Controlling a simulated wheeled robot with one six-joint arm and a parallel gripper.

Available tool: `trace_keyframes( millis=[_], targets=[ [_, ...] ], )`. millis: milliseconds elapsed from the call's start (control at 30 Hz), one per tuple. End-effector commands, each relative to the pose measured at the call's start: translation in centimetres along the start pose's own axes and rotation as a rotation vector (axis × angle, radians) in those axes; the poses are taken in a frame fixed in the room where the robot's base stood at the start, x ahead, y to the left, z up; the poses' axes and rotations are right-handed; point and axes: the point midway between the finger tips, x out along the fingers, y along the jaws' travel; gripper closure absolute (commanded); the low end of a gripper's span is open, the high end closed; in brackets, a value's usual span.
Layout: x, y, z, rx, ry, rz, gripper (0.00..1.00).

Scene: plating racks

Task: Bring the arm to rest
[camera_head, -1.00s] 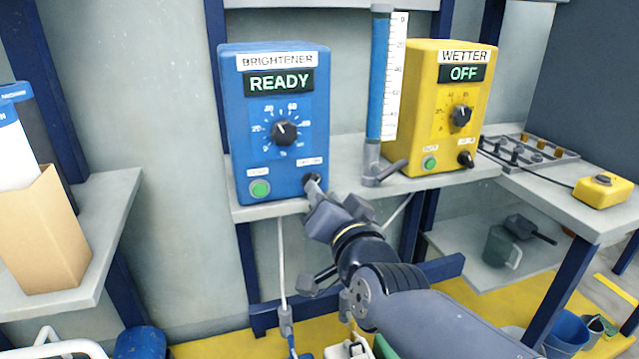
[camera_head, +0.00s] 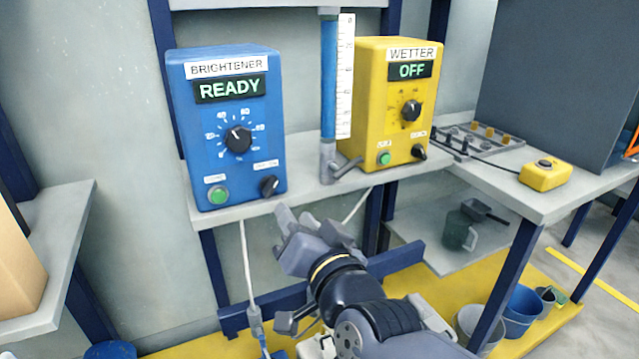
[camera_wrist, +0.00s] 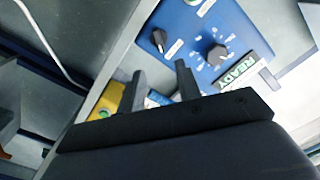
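My gripper (camera_head: 287,222) is in front of and just below the shelf edge that holds the blue brightener box (camera_head: 222,140). The box's display reads READY, and it has a dial, a green button and a small black knob (camera_head: 269,186). The gripper is apart from that knob. In the wrist view my two fingers (camera_wrist: 160,85) stand apart with nothing between them, and the blue box (camera_wrist: 200,35) lies beyond them.
The yellow wetter box (camera_head: 395,105), reading OFF, stands right of a blue sight tube (camera_head: 328,80) with a grey valve handle. A grey side table (camera_head: 500,190) is at right, with buckets (camera_head: 520,310) below. A white hose hangs under the shelf.

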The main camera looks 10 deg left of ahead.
Motion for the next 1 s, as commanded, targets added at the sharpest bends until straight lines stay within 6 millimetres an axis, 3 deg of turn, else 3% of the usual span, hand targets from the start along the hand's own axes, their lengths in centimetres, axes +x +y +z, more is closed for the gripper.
trace_keyframes(
  millis=[600, 800, 1000],
  targets=[
    [8.7, 0.2, 0.2, 0.000, -0.001, 0.001, 0.67],
    [10.2, 0.1, 0.1, -0.001, 0.000, 0.000, 0.67],
    [10.4, 0.0, 0.0, -0.009, 0.000, 0.000, 0.67]
  ],
)
